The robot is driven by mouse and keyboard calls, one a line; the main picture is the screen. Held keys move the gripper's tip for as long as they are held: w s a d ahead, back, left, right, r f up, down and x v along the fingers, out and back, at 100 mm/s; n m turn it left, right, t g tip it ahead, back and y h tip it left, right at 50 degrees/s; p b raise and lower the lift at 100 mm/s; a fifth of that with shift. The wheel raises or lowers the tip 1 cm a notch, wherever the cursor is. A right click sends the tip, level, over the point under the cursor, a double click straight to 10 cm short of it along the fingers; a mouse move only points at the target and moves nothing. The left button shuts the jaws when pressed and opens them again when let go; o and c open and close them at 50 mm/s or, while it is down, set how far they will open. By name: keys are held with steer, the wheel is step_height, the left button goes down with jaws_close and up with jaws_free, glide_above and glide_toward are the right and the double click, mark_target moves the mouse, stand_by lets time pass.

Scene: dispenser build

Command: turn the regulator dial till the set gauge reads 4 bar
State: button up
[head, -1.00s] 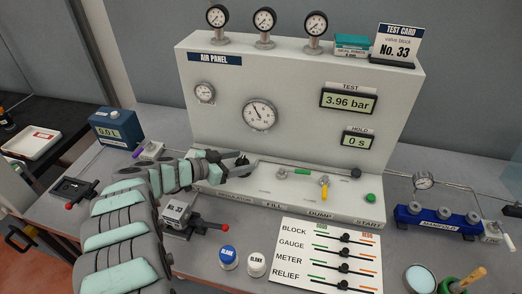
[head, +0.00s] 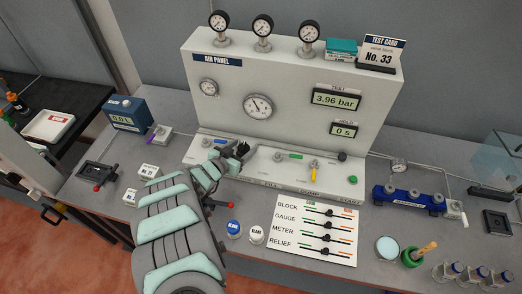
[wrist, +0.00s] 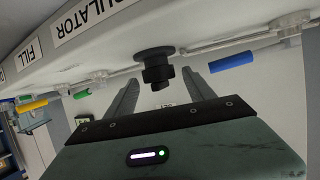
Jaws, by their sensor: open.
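The regulator dial (wrist: 157,68) is a short black knob under the REGULATOR label in the wrist view. My gripper (wrist: 160,80) is open, with one finger on each side of the dial's line and a gap visible to both. Contact with the dial does not show. In the head view my gripper (head: 238,152) is at the panel's lower ledge, and my arm hides much of the regulator area. The air panel (head: 230,75) carries a small gauge (head: 208,87) and a larger gauge (head: 258,106); their names and exact readings are too small to read. The TEST display (head: 332,98) shows 3.96 bar.
In the wrist view a blue handle (wrist: 232,62) lies beside the dial, and green (wrist: 82,94) and yellow (wrist: 32,106) handles lie on the other side.

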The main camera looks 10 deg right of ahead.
steer(key=shift+s+d+r+n+t+y+p, duration=0.15)
steer(key=shift+n+t+y+p, duration=0.45)
steer(key=shift+p, duration=1.8)
steer(key=shift+s+d+r+n+t+y+p, duration=0.15)
steer(key=shift+n+y+p, duration=0.7)
steer(key=shift+p, duration=1.55)
steer(key=n+y+p, duration=0.1)
steer(key=p, duration=0.1)
steer(key=y+p, duration=0.1)
steer(key=p, duration=0.1)
steer(key=shift+w+a+f+n+t, duration=0.1)
steer(key=shift+a+f+n+t, duration=0.15)
steer(key=shift+f+n+t, duration=0.1)
steer(key=shift+w+a+f+n+y+p, duration=0.15)
steer(key=shift+n+y+p, duration=0.25)
steer(key=shift+y+p, duration=0.4)
steer(key=shift+w+n, duration=0.1)
steer(key=shift+n, duration=0.2)
steer(key=shift+d+f+y, duration=0.2)
steer(key=shift+f+y, duration=0.05)
steer(key=b, duration=0.1)
steer(key=d+b, duration=0.1)
steer(key=shift+w+f+n+y+b, duration=0.1)
steer(key=shift+f+n+y+b, duration=0.1)
steer(key=shift+n+y+b, duration=0.1)
steer(key=shift+b, duration=0.4)
steer(key=shift+d+f+b, duration=0.1)
steer(key=shift+d+b, duration=0.1)
steer(key=shift+b, duration=0.95)
